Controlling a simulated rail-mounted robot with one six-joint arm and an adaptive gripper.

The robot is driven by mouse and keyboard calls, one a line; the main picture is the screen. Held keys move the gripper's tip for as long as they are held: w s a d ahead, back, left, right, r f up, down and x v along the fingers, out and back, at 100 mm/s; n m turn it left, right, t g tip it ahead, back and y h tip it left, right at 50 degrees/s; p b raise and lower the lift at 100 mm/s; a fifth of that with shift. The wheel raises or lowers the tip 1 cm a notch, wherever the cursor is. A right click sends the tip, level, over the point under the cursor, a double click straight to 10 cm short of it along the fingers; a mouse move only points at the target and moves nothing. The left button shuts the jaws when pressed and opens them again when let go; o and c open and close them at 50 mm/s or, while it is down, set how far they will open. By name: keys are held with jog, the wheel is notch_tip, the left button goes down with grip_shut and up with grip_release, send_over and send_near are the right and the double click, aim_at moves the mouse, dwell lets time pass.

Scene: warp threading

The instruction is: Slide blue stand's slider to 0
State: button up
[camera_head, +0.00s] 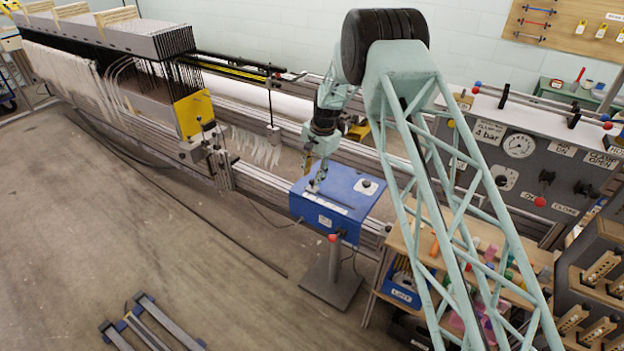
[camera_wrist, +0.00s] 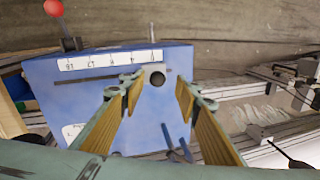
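The blue stand (camera_head: 350,196) is a blue box on a post, and its top fills much of the wrist view (camera_wrist: 45,100). A white number strip (camera_wrist: 110,60) runs along one edge, beside a dark slot. The small digits are hard to read. My gripper (camera_wrist: 158,90) is open above the stand, with its fingertips on either side of the knob and visible gaps. It also shows over the stand in the head view (camera_head: 315,182).
A red-ball lever (camera_head: 332,238) stands at the stand's front edge, also in the wrist view (camera_wrist: 54,9). A wooden shelf (camera_head: 425,275) with bins is at right. Floor at left is mostly clear.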

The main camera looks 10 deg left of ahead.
jog(key=w+v, duration=0.1)
jog(key=v, duration=0.8)
jog(key=shift+s, duration=0.45)
jog(key=shift+a, duration=0.1)
